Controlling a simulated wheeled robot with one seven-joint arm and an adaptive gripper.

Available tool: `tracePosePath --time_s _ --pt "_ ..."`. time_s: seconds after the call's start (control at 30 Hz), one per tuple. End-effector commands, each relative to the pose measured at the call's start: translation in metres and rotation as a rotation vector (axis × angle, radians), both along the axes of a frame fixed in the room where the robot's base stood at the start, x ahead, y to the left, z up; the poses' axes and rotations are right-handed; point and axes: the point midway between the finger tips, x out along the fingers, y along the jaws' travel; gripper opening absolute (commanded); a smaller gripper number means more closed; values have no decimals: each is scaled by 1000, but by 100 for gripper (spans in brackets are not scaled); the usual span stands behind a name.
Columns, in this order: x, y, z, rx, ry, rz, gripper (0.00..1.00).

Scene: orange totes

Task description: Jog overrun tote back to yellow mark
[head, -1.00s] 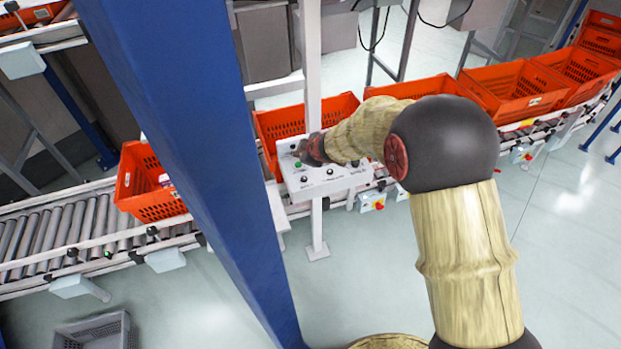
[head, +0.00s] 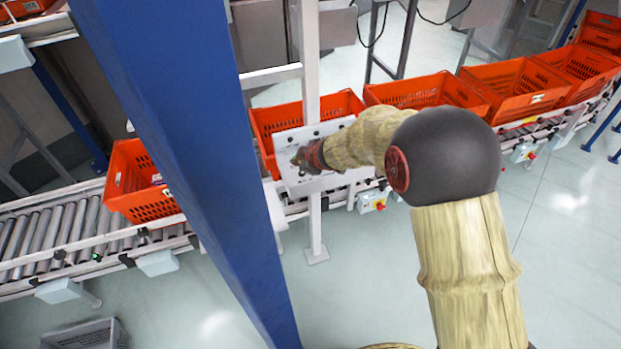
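An orange tote (head: 148,206) with items inside stands on the roller conveyor (head: 60,236) at the left, partly hidden by the blue column. Another orange tote (head: 268,124) stands behind the control panel. The light panel (head: 332,182) is mounted on a white post in the middle. My gripper (head: 296,160) is over the left part of the panel's face, with its dark fingers close to it. I cannot tell whether they touch it, or whether they are open or shut. The buttons near the fingers are mostly hidden. I cannot make out a clear yellow mark.
The blue column (head: 200,170) crosses the view left of my arm. Several more orange totes (head: 430,92) line the conveyor to the right. A grey crate (head: 85,335) is on the floor.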

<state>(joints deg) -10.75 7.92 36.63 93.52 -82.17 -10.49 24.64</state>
Motion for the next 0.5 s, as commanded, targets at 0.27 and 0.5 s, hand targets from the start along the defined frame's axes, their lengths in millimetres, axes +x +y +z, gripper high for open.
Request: tracePosePath --time_s 0.27,0.5 --pt "0 0 -17 1 -1 0 0" --pt "0 0 -16 1 -1 0 0"
